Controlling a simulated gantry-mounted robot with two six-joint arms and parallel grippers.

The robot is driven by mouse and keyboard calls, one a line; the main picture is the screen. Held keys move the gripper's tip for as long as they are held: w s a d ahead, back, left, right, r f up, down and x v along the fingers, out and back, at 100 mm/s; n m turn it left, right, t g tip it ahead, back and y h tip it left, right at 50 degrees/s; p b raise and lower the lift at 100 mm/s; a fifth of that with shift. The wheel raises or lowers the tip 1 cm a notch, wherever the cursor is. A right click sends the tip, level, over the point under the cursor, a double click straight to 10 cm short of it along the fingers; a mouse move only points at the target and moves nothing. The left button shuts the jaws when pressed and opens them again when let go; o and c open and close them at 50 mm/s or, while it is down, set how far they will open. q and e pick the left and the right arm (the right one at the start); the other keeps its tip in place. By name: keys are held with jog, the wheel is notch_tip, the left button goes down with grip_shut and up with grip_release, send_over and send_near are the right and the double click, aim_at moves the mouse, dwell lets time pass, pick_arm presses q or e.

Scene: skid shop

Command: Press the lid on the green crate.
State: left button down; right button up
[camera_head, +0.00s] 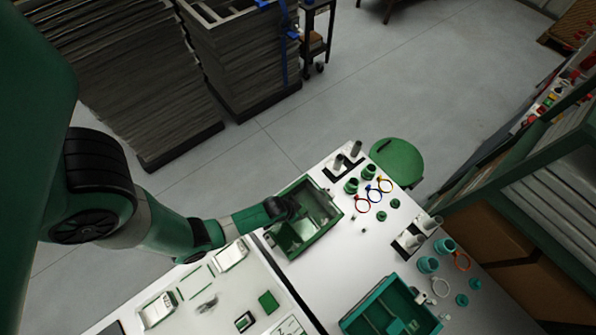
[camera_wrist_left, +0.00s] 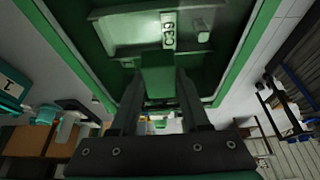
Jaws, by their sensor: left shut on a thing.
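The green crate (camera_head: 317,241) stands on the white table near the middle of the head view. Its top is open. My left gripper (camera_head: 291,210) reaches in from the left, over the crate's far left part. In the left wrist view, my left gripper (camera_wrist_left: 158,88) is shut on a small green piece (camera_wrist_left: 158,72); I cannot tell whether it is part of a lid. No separate lid is clearly seen. My right gripper is not in view.
A teal crate (camera_head: 354,319) stands at the front. Coloured rings (camera_head: 362,203), green cylinders (camera_head: 351,185) and grey posts lie to the right. Flat parts and a green square (camera_head: 269,302) lie at left. A round green stool (camera_head: 398,160) stands beyond the table.

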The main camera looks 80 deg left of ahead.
pick_arm(q)
jog(key=shift+f+b, duration=0.45)
jog(key=shift+f, duration=0.2)
dwell(0.6)
jog(key=shift+c, duration=1.5)
grip_release()
jog(key=shift+o, duration=0.3)
jog(key=shift+o, duration=1.2)
notch_tip(320, 180, up, 8)
jog(key=p, duration=0.8)
